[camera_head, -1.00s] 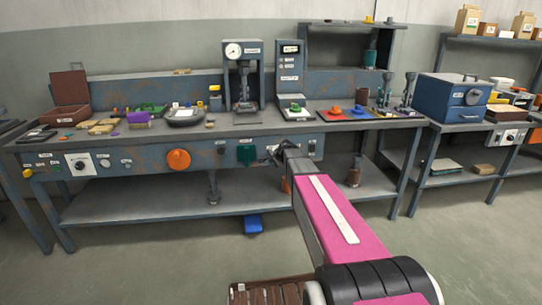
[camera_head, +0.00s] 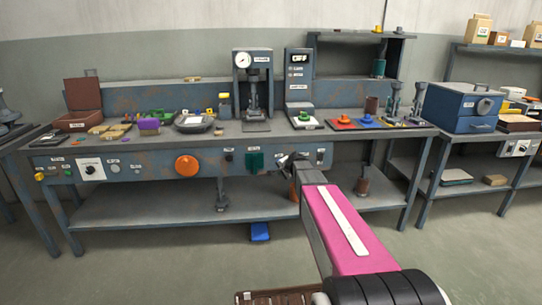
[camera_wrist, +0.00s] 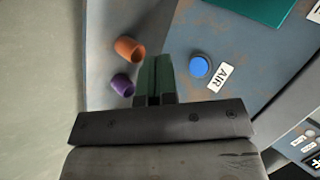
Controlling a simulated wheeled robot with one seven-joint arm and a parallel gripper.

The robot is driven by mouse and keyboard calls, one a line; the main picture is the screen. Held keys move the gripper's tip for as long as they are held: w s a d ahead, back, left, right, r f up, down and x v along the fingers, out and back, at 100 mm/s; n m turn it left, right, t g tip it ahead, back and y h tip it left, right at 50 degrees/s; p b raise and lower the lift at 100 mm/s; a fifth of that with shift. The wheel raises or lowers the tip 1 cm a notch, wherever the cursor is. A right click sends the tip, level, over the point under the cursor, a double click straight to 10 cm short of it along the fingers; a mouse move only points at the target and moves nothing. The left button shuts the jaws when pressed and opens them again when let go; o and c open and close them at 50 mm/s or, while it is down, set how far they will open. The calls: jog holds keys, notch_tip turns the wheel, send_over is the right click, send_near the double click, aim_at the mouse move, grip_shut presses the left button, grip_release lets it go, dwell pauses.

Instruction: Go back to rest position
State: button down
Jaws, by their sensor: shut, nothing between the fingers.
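My gripper (camera_head: 288,161) is shut and empty, in front of the workbench's front panel, at the end of my pink arm. In the wrist view its dark green fingers (camera_wrist: 155,78) are together with nothing between them. They point at the rusty blue panel, left of a round blue button (camera_wrist: 199,66) with an AIR label (camera_wrist: 220,77). I cannot tell whether the fingertips touch the panel.
The workbench (camera_head: 150,222) spans the view, with a gauge press (camera_head: 253,85) and a control unit (camera_head: 299,80) on top. Orange (camera_wrist: 128,48) and purple (camera_wrist: 122,84) cups show left of the fingers. An orange knob (camera_head: 187,166) is on the panel.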

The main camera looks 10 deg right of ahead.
jog(key=s+f+n+g+h, duration=0.1)
jog(key=s+f+n+g, duration=0.1)
jog(key=s, duration=0.9)
jog(key=s+f+n+g+h, duration=0.1)
jog(key=s+f+n+g, duration=0.2)
jog(key=s, duration=0.9)
jog(key=s+f+n+g+h, duration=0.1)
jog(key=s+f+n+g, duration=0.2)
jog(key=s, duration=0.8)
jog(key=n, duration=0.2)
jog(key=shift+s+d+f+n+g+h, duration=0.15)
jog(key=shift+s+d+n+g+h, duration=0.1)
jog(key=shift+n+g+h, duration=0.15)
